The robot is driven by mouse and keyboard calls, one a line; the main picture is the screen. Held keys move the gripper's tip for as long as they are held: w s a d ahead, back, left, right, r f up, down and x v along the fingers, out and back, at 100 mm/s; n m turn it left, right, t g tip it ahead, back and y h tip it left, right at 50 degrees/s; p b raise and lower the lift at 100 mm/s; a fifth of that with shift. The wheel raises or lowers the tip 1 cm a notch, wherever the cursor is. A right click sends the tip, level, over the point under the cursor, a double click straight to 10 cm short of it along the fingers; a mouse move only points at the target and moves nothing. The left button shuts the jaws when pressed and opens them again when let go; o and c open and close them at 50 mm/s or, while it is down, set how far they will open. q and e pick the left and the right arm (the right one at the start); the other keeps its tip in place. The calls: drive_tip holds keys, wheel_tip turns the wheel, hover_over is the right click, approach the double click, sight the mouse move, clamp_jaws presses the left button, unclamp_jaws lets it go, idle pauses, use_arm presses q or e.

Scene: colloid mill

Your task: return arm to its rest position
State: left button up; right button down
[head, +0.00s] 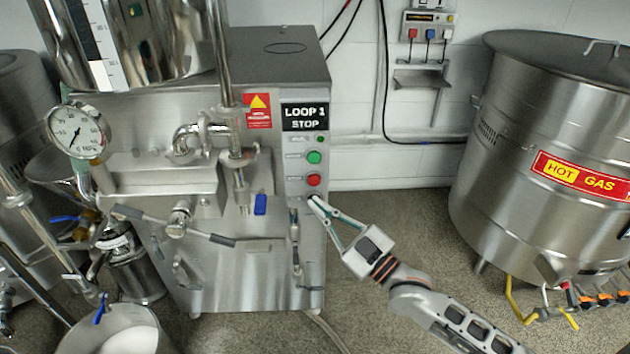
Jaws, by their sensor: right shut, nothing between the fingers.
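My right arm comes in from the lower right. Its right gripper (315,203) is shut and empty, with the fingertips in front of the lower part of the button column on the mill's front. The fingertips appear just below the red button (314,180); I cannot tell whether they touch the panel. The colloid mill (215,265) is a steel cabinet with a "LOOP 1 STOP" sign (305,117) above a green button (314,157) and the red one. My left gripper is not in view.
A large steel vessel marked "HOT GAS" (545,120) stands at the right, with yellow pipes (515,300) under it. A pressure gauge (76,131), pipes and a long lever (170,222) stick out at the left. A white bucket (115,335) stands at lower left. Floor (400,215) between mill and vessel is clear.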

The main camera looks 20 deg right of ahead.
idle(0.6)
